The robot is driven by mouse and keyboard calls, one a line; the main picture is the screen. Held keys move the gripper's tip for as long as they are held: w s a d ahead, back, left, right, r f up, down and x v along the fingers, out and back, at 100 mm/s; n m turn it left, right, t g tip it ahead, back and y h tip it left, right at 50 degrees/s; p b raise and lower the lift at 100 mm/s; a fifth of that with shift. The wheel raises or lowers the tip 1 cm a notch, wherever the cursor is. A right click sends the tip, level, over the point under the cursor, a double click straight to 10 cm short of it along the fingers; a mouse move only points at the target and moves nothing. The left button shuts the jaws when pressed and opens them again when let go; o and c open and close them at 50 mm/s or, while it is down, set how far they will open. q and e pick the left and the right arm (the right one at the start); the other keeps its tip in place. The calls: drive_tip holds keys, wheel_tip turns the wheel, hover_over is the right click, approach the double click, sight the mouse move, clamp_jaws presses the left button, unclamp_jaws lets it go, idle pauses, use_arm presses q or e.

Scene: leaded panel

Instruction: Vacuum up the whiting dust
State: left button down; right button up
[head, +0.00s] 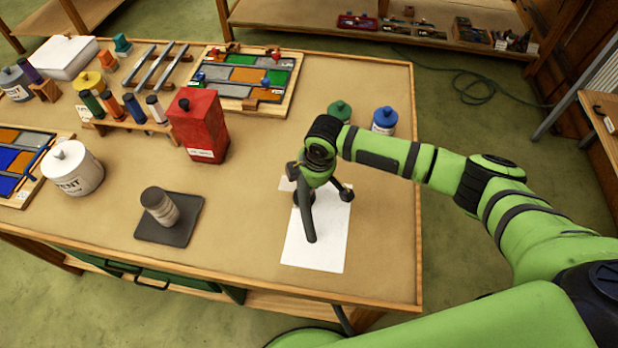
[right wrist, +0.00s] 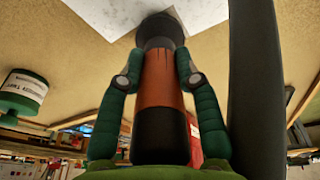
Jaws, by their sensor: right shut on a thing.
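My right gripper (head: 310,180) is over the white sheet (head: 318,245) at the right of the workbench. In the right wrist view, its green fingers (right wrist: 158,80) are shut on an orange and black cylindrical tool (right wrist: 160,95), apparently a hand vacuum. The tool's dark far end is over the white sheet (right wrist: 105,14); I cannot tell whether it touches. Whiting dust cannot be told apart from the white sheet in the head view. Grey mottling shows on the sheet in the wrist view. My left gripper is not in view.
A dark green jar (head: 340,110) and a blue-lidded jar (head: 384,121) stand behind my right gripper. A red container (head: 198,125), a white tub (head: 73,168) and a small jar (head: 159,206) on a dark pad (head: 183,232) stand left. Bare bench lies between pad and sheet.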

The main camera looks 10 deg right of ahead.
drive_tip(key=shift+s+a, duration=0.2)
drive_tip(key=shift+s, duration=0.2)
drive_tip(key=shift+s+p, duration=0.1)
drive_tip(key=shift+p, duration=0.25)
drive_tip(key=shift+s+a+r+p, duration=0.15)
drive_tip(key=shift+s+a+p, duration=0.2)
drive_tip(key=shift+s+p, duration=0.4)
drive_tip(key=shift+s+a, duration=0.1)
drive_tip(key=shift+s, duration=0.05)
drive_tip(key=shift+s+a+p, duration=0.25)
drive_tip(key=shift+s+p, duration=0.05)
drive_tip(key=shift+s, duration=0.45)
drive_tip(key=shift+s+a, duration=0.2)
drive_tip(key=shift+s, duration=0.25)
drive_tip(key=shift+s+a, duration=0.2)
drive_tip(key=shift+s, duration=0.25)
